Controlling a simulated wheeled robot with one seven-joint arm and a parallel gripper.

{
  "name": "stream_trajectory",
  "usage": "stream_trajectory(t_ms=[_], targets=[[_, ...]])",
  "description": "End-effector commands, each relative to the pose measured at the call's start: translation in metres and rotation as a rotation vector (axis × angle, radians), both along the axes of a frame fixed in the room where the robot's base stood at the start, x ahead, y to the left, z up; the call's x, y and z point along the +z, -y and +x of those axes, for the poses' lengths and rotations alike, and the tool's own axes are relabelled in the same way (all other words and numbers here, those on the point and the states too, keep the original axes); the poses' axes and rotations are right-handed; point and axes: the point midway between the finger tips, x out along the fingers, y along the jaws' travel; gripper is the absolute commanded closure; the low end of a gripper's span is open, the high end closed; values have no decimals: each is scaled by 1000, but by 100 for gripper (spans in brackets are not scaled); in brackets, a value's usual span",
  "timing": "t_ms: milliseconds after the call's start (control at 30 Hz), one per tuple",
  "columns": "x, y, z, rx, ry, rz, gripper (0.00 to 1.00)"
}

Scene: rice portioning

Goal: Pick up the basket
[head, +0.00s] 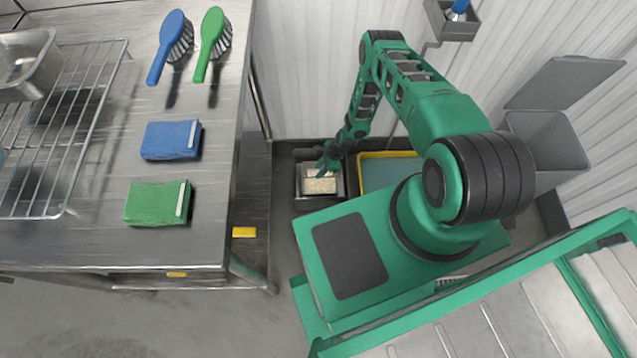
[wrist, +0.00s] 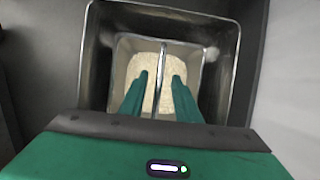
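The basket (wrist: 190,58) is a pale square container holding rice, with a thin metal bar (wrist: 161,62) across its middle. It sits inside a larger dark metal bin (wrist: 222,50). In the head view the rice-filled basket (head: 320,186) shows low down beyond my base. My gripper (wrist: 160,77) points down into the bin with its two green fingers apart, one on each side of the bar. A gap shows between each fingertip and the bar. In the head view my gripper (head: 325,168) is over the basket, small and partly blended with its far side.
A yellow-rimmed bin (head: 376,155) stands right of the dark bin. A steel table (head: 110,245) at left bears brushes (head: 172,45), a blue block (head: 171,140), a green block (head: 157,202) and a wire rack (head: 66,212). A grey lidded bin (head: 560,140) stands at right.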

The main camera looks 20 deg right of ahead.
Motion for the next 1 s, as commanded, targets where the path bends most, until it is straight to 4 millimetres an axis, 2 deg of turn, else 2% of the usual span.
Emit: stream_trajectory(t_ms=[400, 467, 533, 1000], targets=[[-2, 0, 0, 0, 0, 0, 70], [-2, 0, 0, 0, 0, 0, 82], [-2, 0, 0, 0, 0, 0, 99], [-2, 0, 0, 0, 0, 1, 100]])
